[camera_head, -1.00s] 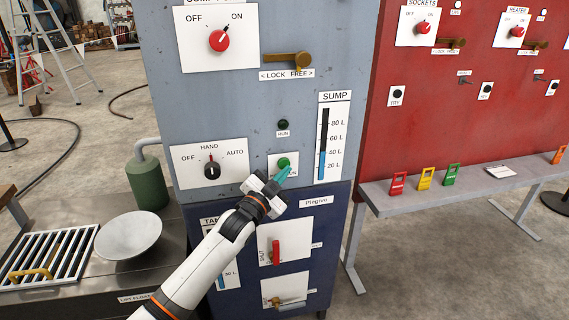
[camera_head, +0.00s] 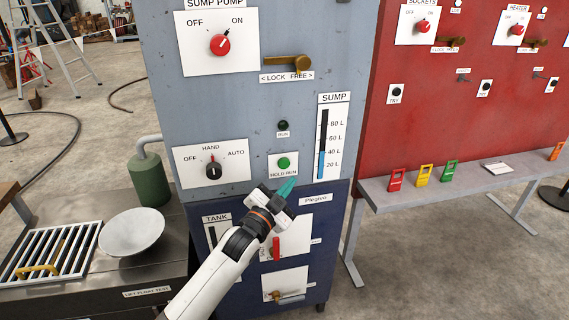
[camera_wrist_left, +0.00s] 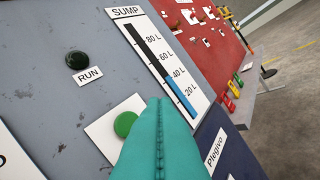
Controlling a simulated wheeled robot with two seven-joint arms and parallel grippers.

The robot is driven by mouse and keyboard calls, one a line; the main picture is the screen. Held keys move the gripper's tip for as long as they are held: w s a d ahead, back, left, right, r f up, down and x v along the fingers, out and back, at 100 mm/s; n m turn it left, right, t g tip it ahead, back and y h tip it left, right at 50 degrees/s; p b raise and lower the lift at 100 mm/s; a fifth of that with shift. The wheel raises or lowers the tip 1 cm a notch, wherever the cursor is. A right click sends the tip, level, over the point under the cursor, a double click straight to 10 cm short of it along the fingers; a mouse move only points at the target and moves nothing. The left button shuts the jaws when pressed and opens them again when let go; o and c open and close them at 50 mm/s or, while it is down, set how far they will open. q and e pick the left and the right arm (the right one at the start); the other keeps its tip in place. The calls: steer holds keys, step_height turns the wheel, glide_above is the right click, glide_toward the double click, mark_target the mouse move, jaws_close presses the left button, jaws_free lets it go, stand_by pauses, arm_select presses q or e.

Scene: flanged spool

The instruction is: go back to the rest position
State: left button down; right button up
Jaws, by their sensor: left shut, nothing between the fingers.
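My left gripper (camera_head: 287,187) is shut and empty, its teal fingertips just below the green HOLD RUN button (camera_head: 284,163) on the grey-blue panel (camera_head: 240,120). In the left wrist view the shut teal fingers (camera_wrist_left: 160,130) point toward the panel, beside the green button (camera_wrist_left: 125,124); they look apart from it in the head view. The dark RUN lamp (camera_head: 283,125) is unlit. The SUMP gauge (camera_head: 323,140) shows a blue column up to about 40 L. The pump switch (camera_head: 220,44) points toward ON. My right gripper is not in view.
Below the gripper, a red handle (camera_head: 276,247) and a brass lever (camera_head: 278,295) stick out of the dark blue lower panel. A bowl (camera_head: 130,233) and a green cylinder (camera_head: 149,180) stand at left. A grey bench (camera_head: 470,185) stands at right.

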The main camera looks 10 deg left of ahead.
arm_select(q)
steer(key=shift+f, duration=0.1)
steer(key=s+a+f+n+g+y, duration=0.25)
steer(key=s+f, duration=0.25)
steer(key=f, duration=0.8)
steer(key=s+a+f+n+g+y+p, duration=0.1)
steer(key=s+a+f+g, duration=0.3)
steer(key=f, duration=0.8)
steer(key=s+a+f+n+g+y, duration=0.15)
steer(key=s+f, duration=0.45)
steer(key=f, duration=0.7)
steer(key=s+a+f+n+g+y, duration=0.1)
steer(key=s+a+f+g, duration=0.1)
steer(key=s+f, duration=0.65)
steer(key=s+a+f+n+g+y, duration=0.15)
steer(key=s+f, duration=0.45)
steer(key=s, duration=0.6)
steer(key=s+a+f+n+g, duration=0.1)
steer(key=s+f+g, duration=0.1)
steer(key=s, duration=0.9)
steer(key=s+a+f+n+g+p, duration=0.1)
steer(key=s+f+g, duration=0.2)
steer(key=s, duration=0.8)
steer(key=shift+s+a+f, duration=0.35)
steer(key=shift+f, duration=0.25)
steer(key=shift+g, duration=0.25)
